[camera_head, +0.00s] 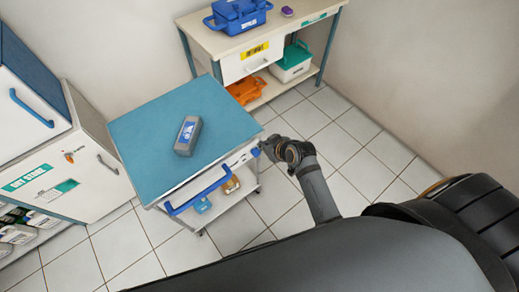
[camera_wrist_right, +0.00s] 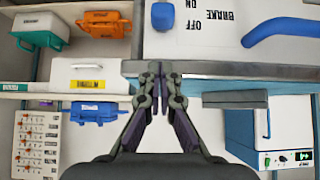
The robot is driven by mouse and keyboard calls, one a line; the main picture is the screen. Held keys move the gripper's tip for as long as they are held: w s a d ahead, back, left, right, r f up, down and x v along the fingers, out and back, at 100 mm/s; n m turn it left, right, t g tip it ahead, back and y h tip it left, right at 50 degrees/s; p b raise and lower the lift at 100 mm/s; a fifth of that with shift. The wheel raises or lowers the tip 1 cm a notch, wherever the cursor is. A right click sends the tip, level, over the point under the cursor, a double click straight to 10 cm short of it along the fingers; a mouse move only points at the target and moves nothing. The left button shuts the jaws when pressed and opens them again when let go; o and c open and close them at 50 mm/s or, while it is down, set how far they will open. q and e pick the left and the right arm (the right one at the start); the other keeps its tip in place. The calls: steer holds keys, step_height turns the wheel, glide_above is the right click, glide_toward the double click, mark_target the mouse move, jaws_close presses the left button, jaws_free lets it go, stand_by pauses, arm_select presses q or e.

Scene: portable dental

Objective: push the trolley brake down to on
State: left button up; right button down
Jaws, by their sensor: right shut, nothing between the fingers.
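The trolley (camera_head: 135,128) has a blue top and a white front with a blue handle (camera_head: 198,192). In the right wrist view, where the lettering is upside down, its white panel (camera_wrist_right: 225,45) carries BRAKE, ON and OFF. The blue brake lever (camera_wrist_right: 162,16) sits beside these words; a bit of it shows in the head view (camera_head: 255,152). I cannot tell its exact setting. My right gripper (camera_head: 268,147) is at the trolley's right front corner. In the wrist view its shut, empty fingertips (camera_wrist_right: 160,76) are at the top's edge, apart from the lever. My left gripper is out of view.
A grey device (camera_head: 187,136) lies on the trolley top. A bench (camera_head: 222,42) with a blue case (camera_head: 237,14) and lower boxes stands behind. A white cabinet (camera_head: 60,165) is close at left. Tiled floor (camera_head: 345,140) is free to the right.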

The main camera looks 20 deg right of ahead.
mark_target(255, 149)
steer(key=x, duration=0.3)
steer(key=shift+w+a+f, duration=0.1)
steer(key=shift+w+f, duration=0.1)
steer(key=shift+f, duration=0.1)
step_height(255, 149, down, 3)
steer(key=shift+s+r, duration=0.1)
steer(key=shift+r, duration=0.1)
steer(key=shift+f, duration=0.5)
step_height(255, 149, down, 5)
steer(key=b, duration=0.2)
steer(key=shift+s+r+b, duration=0.15)
steer(key=shift+r+b, duration=0.05)
steer(key=shift+b, duration=0.2)
